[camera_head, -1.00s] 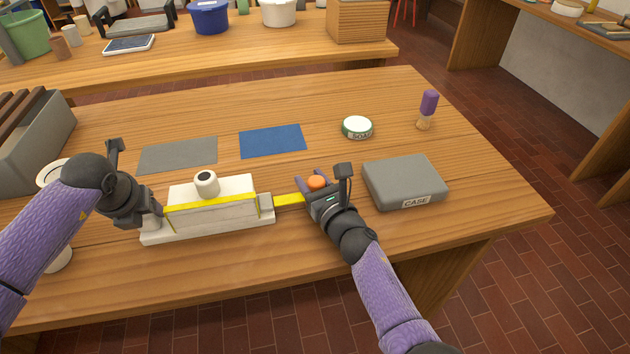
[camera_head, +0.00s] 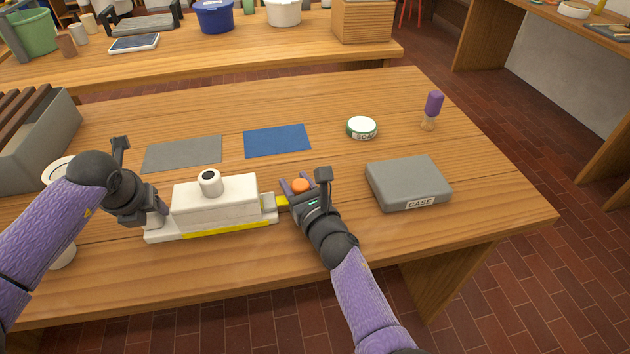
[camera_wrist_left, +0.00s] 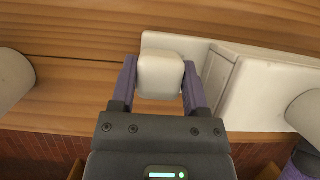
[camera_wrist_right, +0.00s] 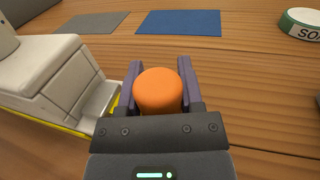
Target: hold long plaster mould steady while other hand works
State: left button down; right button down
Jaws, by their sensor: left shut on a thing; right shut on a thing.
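The long white plaster mould (camera_head: 215,195) lies on the bench with a round dark-holed spout on top. My left gripper (camera_head: 158,214) is at its left end; in the left wrist view it is shut on a pale end block (camera_wrist_left: 160,76) of the mould. My right gripper (camera_head: 295,187) is just off the mould's right end, shut on an orange knob (camera_wrist_right: 158,91). The knob also shows in the head view (camera_head: 300,185). A yellow strap (camera_head: 228,231) runs along the mould's lower front edge, and a short yellow piece shows beside the right gripper. The strap's far side is hidden.
A grey case (camera_head: 408,183) lies right of my right gripper. A grey mat (camera_head: 182,154) and a blue mat (camera_head: 277,141) lie behind the mould. A soap tin (camera_head: 362,128) and a purple-handled brush (camera_head: 432,110) stand farther back. A grey bin (camera_head: 40,140) is at left.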

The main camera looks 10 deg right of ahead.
pick_arm(q)
jog(key=shift+f, duration=0.1)
pick_arm(e)
jog(key=shift+a+f, duration=0.1)
jog(key=shift+a, duration=0.85)
jog(key=shift+c, duration=0.8)
grip_release()
pick_arm(q)
jog(key=c, duration=0.5)
grip_release()
jog(key=o, duration=0.5)
jog(key=shift+w, duration=0.1)
pick_arm(e)
jog(key=v, duration=2.3)
jog(key=shift+s, duration=0.2)
jog(key=shift+d, duration=0.1)
